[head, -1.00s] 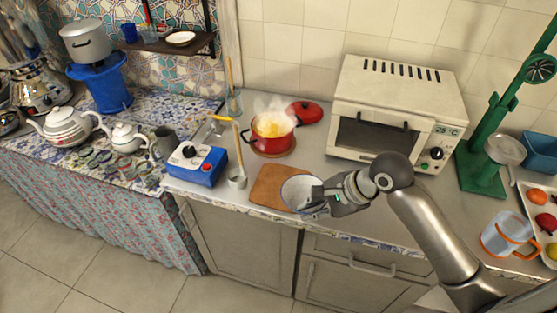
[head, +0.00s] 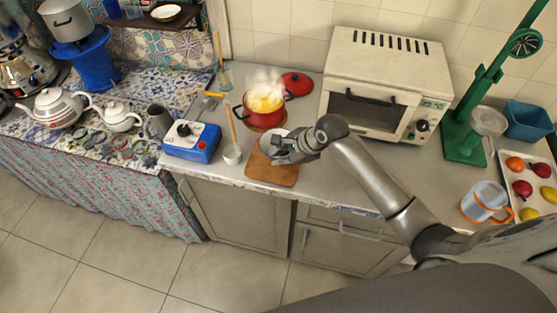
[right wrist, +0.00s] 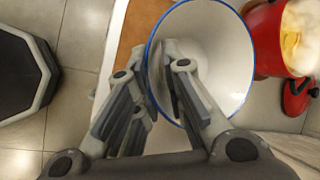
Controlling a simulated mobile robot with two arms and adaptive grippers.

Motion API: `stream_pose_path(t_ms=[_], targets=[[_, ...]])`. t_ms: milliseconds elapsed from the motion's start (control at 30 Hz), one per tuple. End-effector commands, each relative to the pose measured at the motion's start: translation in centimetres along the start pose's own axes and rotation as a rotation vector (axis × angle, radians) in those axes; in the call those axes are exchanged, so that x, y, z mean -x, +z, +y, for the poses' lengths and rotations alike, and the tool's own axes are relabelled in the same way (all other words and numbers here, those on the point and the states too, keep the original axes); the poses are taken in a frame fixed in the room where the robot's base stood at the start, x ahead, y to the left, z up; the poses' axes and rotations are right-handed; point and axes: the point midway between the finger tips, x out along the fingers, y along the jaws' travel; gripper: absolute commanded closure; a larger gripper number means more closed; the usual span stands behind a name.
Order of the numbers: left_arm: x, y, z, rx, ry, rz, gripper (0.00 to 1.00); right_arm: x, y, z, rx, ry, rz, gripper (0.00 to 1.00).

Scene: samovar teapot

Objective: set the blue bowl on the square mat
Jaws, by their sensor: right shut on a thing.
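The blue bowl, pale inside with a blue rim, fills the upper middle of the right wrist view (right wrist: 215,65). In the head view only part of it (head: 268,141) shows behind my right gripper (head: 282,152). In the wrist view that gripper (right wrist: 163,62) is shut on the bowl's near wall, one finger inside and one outside. The brown square mat (head: 272,175) lies on the counter; the bowl is over its back part. Part of the mat shows left of the bowl in the wrist view (right wrist: 138,28). Whether the bowl touches it is unclear. My left gripper is out of view.
A steaming red pot (head: 265,118) stands close behind the bowl. A white oven (head: 385,85) stands right. The counter front edge is near.

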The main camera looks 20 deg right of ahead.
Motion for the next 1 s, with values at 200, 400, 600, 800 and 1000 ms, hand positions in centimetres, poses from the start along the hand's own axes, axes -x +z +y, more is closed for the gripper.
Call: stream_pose_path(t_ms=[200, 400, 600, 800, 1000], targets=[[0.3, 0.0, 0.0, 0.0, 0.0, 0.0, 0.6, -2.1, -0.2, -0.6, 0.001, -0.002, -0.001, 1.0], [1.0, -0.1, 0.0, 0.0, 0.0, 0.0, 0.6, -3.7, -0.7, -0.3, -0.001, 0.003, 0.002, 1.0], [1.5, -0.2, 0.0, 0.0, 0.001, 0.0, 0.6, -5.5, -1.4, 0.5, 0.0, -0.002, 0.002, 1.0], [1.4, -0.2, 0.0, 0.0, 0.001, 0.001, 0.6, -5.6, -1.5, 0.6, 0.001, -0.003, 0.001, 1.0], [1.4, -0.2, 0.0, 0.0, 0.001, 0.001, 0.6, -5.8, -1.6, 0.7, 0.001, -0.001, 0.001, 0.8]])
